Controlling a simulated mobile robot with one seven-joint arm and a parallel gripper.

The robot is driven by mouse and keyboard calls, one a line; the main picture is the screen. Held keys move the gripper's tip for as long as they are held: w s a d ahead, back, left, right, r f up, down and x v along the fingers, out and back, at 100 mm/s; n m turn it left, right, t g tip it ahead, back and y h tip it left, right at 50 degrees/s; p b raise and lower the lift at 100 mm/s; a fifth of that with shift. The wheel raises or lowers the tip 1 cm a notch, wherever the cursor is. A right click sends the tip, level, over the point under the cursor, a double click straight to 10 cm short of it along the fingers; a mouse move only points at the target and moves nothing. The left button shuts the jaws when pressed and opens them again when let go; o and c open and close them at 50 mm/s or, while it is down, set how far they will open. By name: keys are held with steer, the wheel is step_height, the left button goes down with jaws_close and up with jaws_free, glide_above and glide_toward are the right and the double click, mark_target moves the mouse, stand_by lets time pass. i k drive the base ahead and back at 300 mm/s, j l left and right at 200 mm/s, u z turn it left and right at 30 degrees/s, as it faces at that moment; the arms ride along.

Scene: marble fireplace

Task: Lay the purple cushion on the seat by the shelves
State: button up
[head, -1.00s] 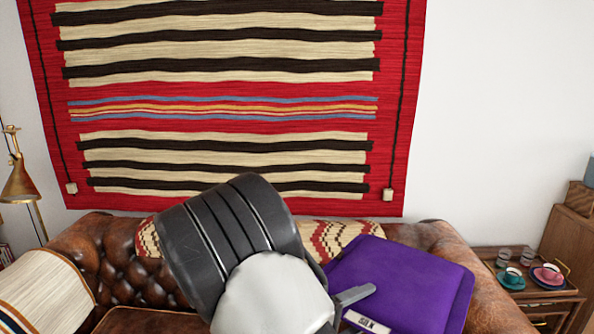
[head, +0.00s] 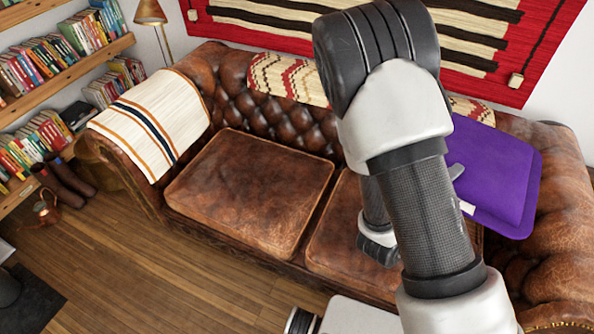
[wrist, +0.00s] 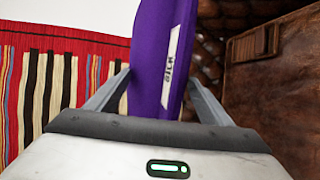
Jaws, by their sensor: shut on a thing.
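The purple cushion (head: 503,178) is held up in front of the right end of the brown leather sofa's back. It also shows edge-on in the wrist view (wrist: 150,60), with a white label along it. My gripper (wrist: 160,85) is shut on the cushion, one finger on each side; in the head view my arm hides most of the gripper. The seat by the shelves (head: 250,190) is the left leather seat pad, and its top is bare. The right seat pad (head: 335,245) is partly hidden behind my arm.
Bookshelves (head: 60,65) stand at the far left, with a brass lamp (head: 150,12) near them. A striped throw (head: 150,125) covers the sofa's left arm. Wooden floor is open at front left.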

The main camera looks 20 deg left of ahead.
mark_target(248, 179)
steer(key=j, duration=3.4)
steer(key=i+z, duration=0.05)
steer(key=i, duration=0.1)
